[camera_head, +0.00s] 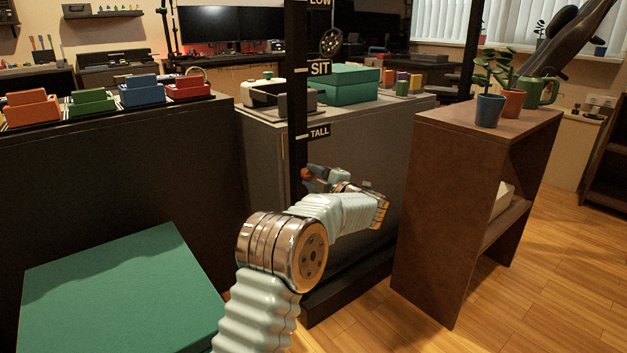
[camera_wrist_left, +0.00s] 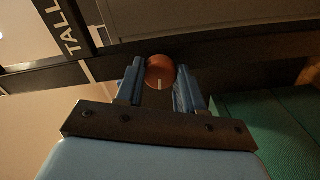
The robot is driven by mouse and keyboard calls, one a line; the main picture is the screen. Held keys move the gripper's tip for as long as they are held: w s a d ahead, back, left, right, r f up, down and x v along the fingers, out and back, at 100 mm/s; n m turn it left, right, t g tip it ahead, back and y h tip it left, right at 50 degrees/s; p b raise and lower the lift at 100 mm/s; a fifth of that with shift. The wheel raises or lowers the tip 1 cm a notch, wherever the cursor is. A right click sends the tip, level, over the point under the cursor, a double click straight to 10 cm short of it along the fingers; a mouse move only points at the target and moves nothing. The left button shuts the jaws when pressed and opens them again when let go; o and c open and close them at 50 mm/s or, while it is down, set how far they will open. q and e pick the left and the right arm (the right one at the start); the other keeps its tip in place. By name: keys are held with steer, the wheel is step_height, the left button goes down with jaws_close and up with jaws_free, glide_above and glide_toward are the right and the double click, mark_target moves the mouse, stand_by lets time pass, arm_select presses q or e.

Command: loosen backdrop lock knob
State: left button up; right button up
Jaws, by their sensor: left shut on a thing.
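The lock knob (camera_head: 307,173) is a small orange-red round knob on the black upright post (camera_head: 297,100), below the TALL label. In the left wrist view the knob (camera_wrist_left: 161,70) shows a pale mark on its face, pointing toward the gripper's base. My left gripper (camera_head: 313,179) reaches the post from the front right. In the left wrist view its blue fingers (camera_wrist_left: 160,88) lie on both sides of the knob and are shut on it. My left arm hides the lower part of the post. My right gripper is not in view.
A brown shelf unit (camera_head: 425,190) with potted plants stands right of my left arm. A grey cabinet (camera_head: 350,142) is behind the post. Open wood floor (camera_head: 530,270) is at the right.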

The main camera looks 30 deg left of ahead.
arm_select(q)
steer(key=shift+w+d, duration=0.1)
steer(key=shift+d, duration=0.1)
steer(key=o, duration=0.8)
steer(key=shift+w, duration=0.1)
steer(key=shift+o, duration=1.2)
steer(key=v, duration=1.3)
steer(key=shift+s+d+p, duration=0.25)
steer(key=shift+d+p, duration=0.1)
steer(key=shift+p, duration=0.1)
steer(key=shift+f, duration=0.1)
